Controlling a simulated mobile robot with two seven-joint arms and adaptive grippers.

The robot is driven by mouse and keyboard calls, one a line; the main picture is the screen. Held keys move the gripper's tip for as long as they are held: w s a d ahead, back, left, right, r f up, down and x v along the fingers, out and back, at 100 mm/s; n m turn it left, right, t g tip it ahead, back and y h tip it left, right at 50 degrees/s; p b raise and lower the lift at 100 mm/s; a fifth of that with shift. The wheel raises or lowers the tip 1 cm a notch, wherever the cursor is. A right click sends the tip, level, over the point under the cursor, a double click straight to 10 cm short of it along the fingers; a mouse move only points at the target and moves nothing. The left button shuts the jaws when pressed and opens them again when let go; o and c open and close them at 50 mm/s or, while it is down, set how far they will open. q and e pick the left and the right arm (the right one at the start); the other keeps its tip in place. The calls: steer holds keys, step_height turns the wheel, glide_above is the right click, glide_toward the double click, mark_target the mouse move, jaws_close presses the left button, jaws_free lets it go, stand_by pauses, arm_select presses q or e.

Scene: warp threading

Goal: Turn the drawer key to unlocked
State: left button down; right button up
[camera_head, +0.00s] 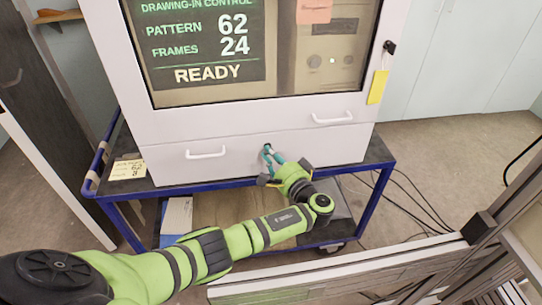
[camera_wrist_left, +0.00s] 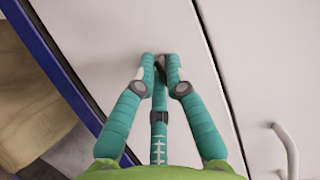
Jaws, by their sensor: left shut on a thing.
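The white cabinet's lower drawer (camera_head: 226,166) is closed, with a white handle (camera_head: 206,154) on its left part. My left gripper (camera_head: 268,152) is at the drawer front, right of that handle. In the left wrist view its teal fingers (camera_wrist_left: 161,66) come together at the drawer face, shut on the small drawer key (camera_wrist_left: 160,60). The fingers hide most of the key, so I cannot tell how far it is turned. My right gripper is in neither view.
The cabinet stands on a blue-framed cart (camera_head: 121,196) with a yellow note (camera_head: 129,169) on its left. A yellow tag (camera_head: 377,87) hangs at the cabinet's right side. The screen (camera_head: 207,50) reads READY. A metal frame (camera_head: 490,225) stands at the lower right.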

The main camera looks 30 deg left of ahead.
arm_select(q)
steer(key=shift+a+r, duration=0.1)
stand_by(0.3)
steer(key=c, duration=1.3)
jaws_free()
steer(key=v, duration=1.2)
steer(key=shift+s, duration=0.1)
